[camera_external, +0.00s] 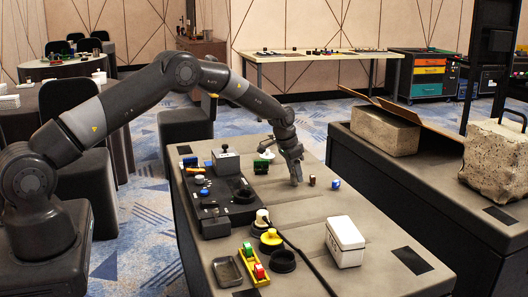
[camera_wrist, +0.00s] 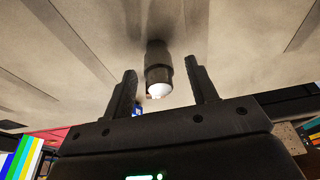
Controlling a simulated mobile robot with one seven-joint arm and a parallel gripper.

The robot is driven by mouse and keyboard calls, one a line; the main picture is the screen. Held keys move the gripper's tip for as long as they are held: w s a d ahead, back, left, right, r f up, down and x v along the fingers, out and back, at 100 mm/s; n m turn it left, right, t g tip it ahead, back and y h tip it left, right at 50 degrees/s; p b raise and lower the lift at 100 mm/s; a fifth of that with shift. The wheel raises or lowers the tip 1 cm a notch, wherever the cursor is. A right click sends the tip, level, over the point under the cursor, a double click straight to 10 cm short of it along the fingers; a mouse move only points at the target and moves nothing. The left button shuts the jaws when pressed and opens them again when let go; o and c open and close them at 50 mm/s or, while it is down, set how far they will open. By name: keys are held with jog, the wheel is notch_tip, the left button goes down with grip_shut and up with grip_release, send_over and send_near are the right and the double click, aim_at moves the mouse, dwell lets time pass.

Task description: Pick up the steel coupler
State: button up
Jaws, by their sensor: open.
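The steel coupler looks like a short dark cylinder (camera_wrist: 158,62) with a bright, shiny end in the wrist view. It shows in the gap between the two fingers of my gripper (camera_wrist: 161,70), with space on both sides. In the external view, a small cylinder (camera_external: 312,181), likely the coupler, stands on the grey table (camera_external: 325,205) just right of my gripper (camera_external: 296,182). My gripper is open, empty and low over the table. I cannot tell whether the fingers reach around the coupler.
A small blue and white piece (camera_external: 335,184) lies right of the cylinder. A white box (camera_external: 345,241), a black ring (camera_external: 282,261) and a yellow tray (camera_external: 254,267) stand nearer the front. A dark block (camera_external: 229,200) with small parts is at left.

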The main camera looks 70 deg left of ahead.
jog(key=shift+x, duration=0.95)
jog(key=c, duration=1)
